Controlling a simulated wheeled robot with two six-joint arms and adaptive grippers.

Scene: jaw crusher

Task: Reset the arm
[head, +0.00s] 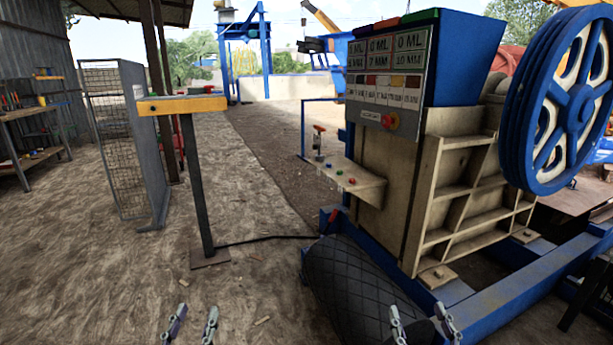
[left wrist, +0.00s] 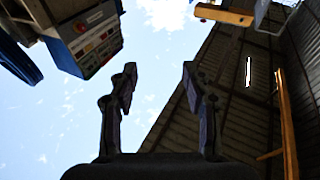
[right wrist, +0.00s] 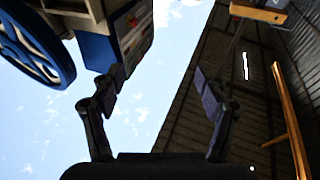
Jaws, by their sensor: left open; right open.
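My left gripper (head: 194,325) is at the bottom of the head view, left of centre, open and empty over the dirt ground. Its two fingers stand apart in the left wrist view (left wrist: 158,95), with only sky and roof between them. Most of both arms is outside the head view.
The jaw crusher (head: 400,190) with a blue flywheel (head: 568,95) and blue frame (head: 490,305) fills the right. A small shelf with buttons (head: 352,180) juts from it. A yellow-edged stand (head: 183,104) and mesh cage (head: 108,130) stand left. Open dirt ground (head: 90,270) lies front left.

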